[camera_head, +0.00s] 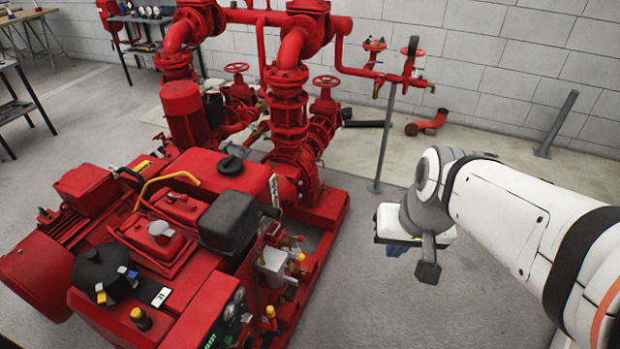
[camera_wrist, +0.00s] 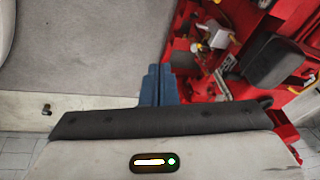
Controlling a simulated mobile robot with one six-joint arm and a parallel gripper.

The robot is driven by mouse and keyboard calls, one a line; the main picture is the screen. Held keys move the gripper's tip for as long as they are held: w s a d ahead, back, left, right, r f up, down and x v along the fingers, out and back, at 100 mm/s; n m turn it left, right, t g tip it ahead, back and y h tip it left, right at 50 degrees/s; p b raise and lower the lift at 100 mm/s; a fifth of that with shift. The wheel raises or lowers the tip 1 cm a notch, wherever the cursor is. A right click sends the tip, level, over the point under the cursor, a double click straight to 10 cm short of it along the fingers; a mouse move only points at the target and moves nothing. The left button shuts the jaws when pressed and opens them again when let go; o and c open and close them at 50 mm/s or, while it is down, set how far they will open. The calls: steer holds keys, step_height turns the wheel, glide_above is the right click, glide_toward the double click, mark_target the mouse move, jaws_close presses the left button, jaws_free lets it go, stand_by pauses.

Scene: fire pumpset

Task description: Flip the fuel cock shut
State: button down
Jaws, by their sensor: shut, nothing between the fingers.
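The red engine (camera_head: 185,215) of the pumpset stands left of my arm in the head view. A pale grey box-like fitting (camera_head: 272,262) with small brass parts (camera_head: 298,258) sits on its right side. The pale fitting also shows in the wrist view (camera_wrist: 217,36), at upper right. The fuel cock is too small to single out among these parts, and its lever position cannot be told. My gripper has blue fingers (camera_wrist: 158,85), closed together and empty. In the head view my gripper (camera_head: 398,250) hangs over bare floor, right of the engine and apart from it.
Red pipes and valve handwheels (camera_head: 326,82) rise behind the engine. A thin grey post (camera_head: 386,140) stands between the pump and my arm. A black box (camera_head: 228,221) sits atop the engine. The floor (camera_head: 370,290) between engine and arm is clear.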

steer(key=w+a+f+m+t+y+b, duration=0.1)
steer(key=w+a+f+m+b, duration=0.2)
steer(key=w+f+b, duration=0.5)
steer(key=w+a+f+m+t+y+b, duration=0.1)
steer(key=w+a+f+m+b, duration=0.3)
steer(key=w+f+b, duration=0.4)
steer(key=w+a+f+m+t+y+b, duration=0.2)
steer(key=w+f+b, duration=0.6)
steer(key=f, duration=1)
steer(key=shift+w+a+f+m+b, duration=0.15)
steer(key=shift+a+f+m+b, duration=0.25)
steer(key=shift+a+m+b, duration=0.4)
steer(key=w+a+r+b+x, duration=0.1)
steer(key=b+x, duration=0.1)
steer(key=x, duration=1.1)
steer(key=shift+w+r, duration=0.3)
